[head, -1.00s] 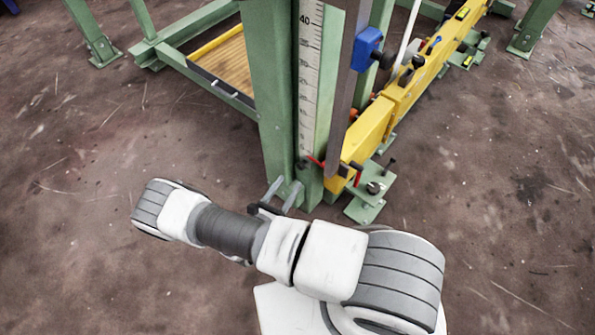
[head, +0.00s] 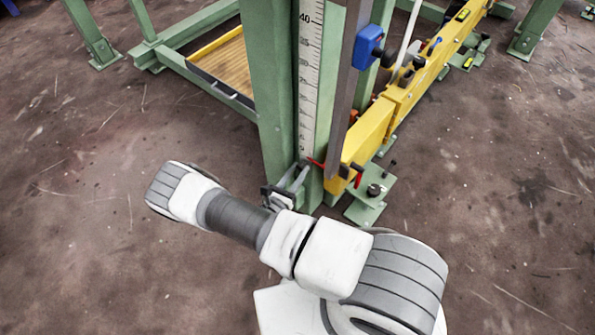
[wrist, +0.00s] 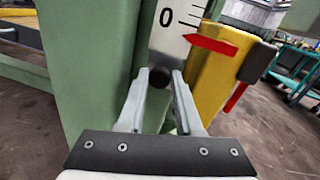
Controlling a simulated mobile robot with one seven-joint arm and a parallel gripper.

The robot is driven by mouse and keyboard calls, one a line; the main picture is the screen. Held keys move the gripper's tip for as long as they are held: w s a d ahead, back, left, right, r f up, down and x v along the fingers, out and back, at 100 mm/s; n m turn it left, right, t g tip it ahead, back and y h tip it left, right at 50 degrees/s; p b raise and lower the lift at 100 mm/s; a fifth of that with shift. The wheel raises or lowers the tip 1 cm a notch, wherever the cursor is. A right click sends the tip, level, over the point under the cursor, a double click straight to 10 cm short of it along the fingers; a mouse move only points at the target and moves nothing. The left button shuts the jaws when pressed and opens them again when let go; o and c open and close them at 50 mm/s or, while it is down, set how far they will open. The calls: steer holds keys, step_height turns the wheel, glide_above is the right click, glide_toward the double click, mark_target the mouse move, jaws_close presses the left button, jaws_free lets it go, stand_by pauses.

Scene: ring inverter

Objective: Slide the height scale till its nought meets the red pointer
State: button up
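The white height scale (head: 309,80) stands upright in the green post, its numbers rising to 40 and above in the head view. In the wrist view its nought (wrist: 166,17) is a little above the tip of the red pointer (wrist: 212,45). The pointer also shows in the head view (head: 317,163). A dark round knob (wrist: 160,77) sits at the scale's lower end. My gripper (wrist: 160,76) is open, with one fingertip on each side of the knob. Whether the fingers touch it I cannot tell.
The green post (head: 265,85) stands just left of the scale. A yellow beam (head: 368,135) runs back right, with a black-and-red clamp handle (wrist: 257,62) beside the pointer. A blue block (head: 367,46) is higher up. The floor in front is clear.

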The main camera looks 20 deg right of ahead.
jaws_close()
stand_by(1.0)
